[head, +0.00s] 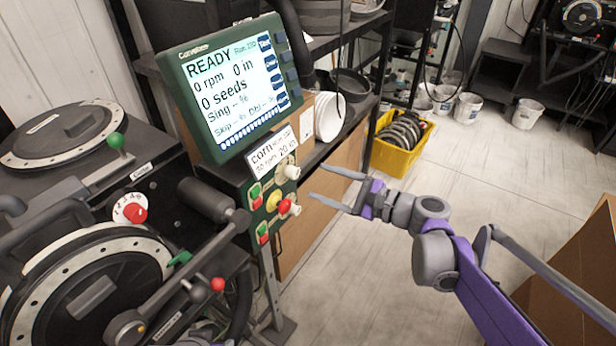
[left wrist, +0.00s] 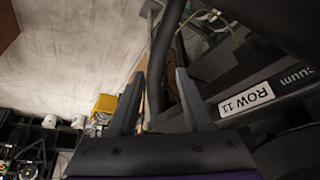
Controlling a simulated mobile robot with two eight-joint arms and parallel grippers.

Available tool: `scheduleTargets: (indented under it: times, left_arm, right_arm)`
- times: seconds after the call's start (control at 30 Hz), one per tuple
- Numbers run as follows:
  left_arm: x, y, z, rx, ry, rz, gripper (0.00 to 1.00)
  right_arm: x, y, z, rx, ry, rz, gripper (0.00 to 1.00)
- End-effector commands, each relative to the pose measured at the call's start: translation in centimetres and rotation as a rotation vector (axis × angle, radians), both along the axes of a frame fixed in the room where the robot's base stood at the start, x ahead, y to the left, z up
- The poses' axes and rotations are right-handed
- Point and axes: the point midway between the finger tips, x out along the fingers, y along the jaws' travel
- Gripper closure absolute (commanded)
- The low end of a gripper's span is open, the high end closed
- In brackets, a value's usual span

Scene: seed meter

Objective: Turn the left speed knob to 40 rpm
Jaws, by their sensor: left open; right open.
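A green control panel (head: 270,222) below the screen carries two pale knobs, an upper one (head: 291,172) and a lower one (head: 294,210). I cannot tell which is the left speed knob, nor read their settings. The screen (head: 236,92) reads READY, 0 rpm and 0 seeds. My right gripper (head: 316,182) is open and empty, just right of the knobs in the head view, its fingers pointing at the panel.
A card (head: 272,150) reading corn hangs under the screen. Red (head: 284,206) and yellow (head: 273,203) buttons and green-red switches sit beside the knobs. Black seed meters (head: 85,275) with levers fill the left. A yellow crate (head: 402,160) stands on open floor behind.

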Motion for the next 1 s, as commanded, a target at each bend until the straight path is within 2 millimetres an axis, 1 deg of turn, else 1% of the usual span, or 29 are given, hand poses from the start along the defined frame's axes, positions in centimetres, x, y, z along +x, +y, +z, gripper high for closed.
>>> scheduleTargets:
  times: [0.03,0.1,0.2,0.3,1.0]
  left_arm:
    - [0.0,0.0,-0.1,0.000,0.000,0.000,0.50]
    - [0.0,0.0,-0.1,0.000,0.000,0.000,0.50]
    - [0.0,0.0,-0.1,0.000,0.000,0.000,0.50]
    - [0.0,0.0,-0.1,0.000,0.000,0.000,0.50]
    - [0.0,0.0,-0.1,0.000,0.000,0.000,0.50]
  right_arm:
    - [-0.6,-1.0,0.1,-0.001,0.000,-0.004,0.30]
    - [-1.2,-1.9,0.2,0.000,0.000,-0.003,0.30]
    - [-1.9,-2.8,0.3,0.000,0.000,-0.001,0.30]
    - [-2.3,-3.3,0.4,0.000,0.000,0.000,0.30]
    - [-2.4,-3.4,0.4,0.000,0.000,0.000,0.30]
